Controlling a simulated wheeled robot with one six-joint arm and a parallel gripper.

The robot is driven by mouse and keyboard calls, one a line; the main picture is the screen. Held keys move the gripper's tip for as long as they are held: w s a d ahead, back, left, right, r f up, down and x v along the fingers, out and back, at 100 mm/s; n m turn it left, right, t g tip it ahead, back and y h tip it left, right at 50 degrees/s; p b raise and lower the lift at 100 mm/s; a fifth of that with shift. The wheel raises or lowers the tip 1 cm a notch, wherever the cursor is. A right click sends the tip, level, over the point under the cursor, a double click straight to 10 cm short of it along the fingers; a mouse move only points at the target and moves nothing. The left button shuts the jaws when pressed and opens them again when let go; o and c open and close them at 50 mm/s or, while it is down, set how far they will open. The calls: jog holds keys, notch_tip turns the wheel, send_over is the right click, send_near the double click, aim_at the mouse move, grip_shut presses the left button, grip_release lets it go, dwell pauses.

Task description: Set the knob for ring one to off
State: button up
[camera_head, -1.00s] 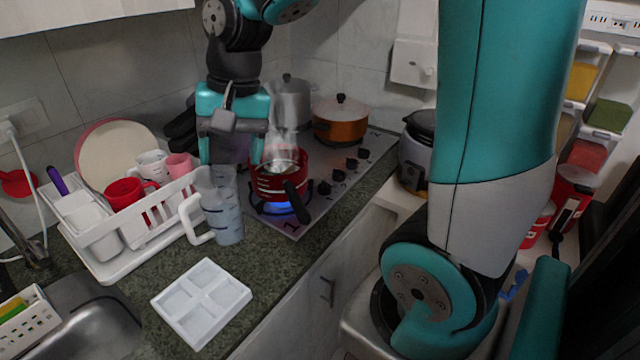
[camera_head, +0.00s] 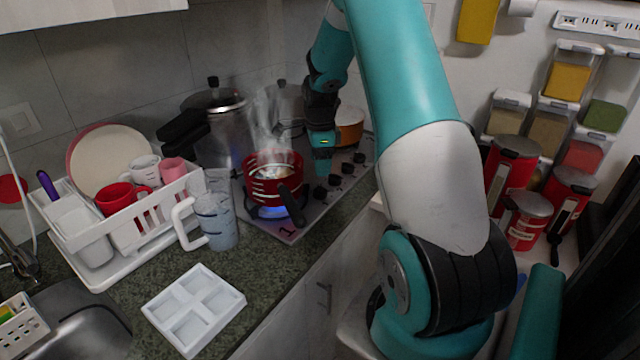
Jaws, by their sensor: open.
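The red pot (camera_head: 262,190) sits steaming on the front burner of the stove (camera_head: 304,222), with a blue flame (camera_head: 268,211) under it. Several black knobs line the stove's right edge; the nearest knob (camera_head: 320,193) is right of the pot's black handle (camera_head: 292,205). A second knob (camera_head: 335,180) is just behind it. My gripper (camera_head: 322,168) points down behind the pot, above the knob row, apparently apart from it. It is open and empty; its fingertips are small in view.
A tall steel pressure cooker (camera_head: 218,130) stands behind the pot, and an orange pot (camera_head: 349,127) is at the back. A measuring jug (camera_head: 216,222), a white dish rack (camera_head: 135,240) and a white tray (camera_head: 194,306) occupy the counter's left side.

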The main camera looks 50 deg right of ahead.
aim_at(320, 187)
notch_tip(320, 187, down, 8)
jog(key=shift+r+p, duration=0.1)
jog(key=shift+p, duration=0.4)
jog(key=c, duration=0.9)
jog(key=shift+n, duration=0.7)
jog(key=o, duration=0.9)
notch_tip(320, 187, up, 17)
jog(key=b, duration=0.2)
jog(key=shift+r+b, duration=0.2)
jog(key=shift+b, duration=0.15)
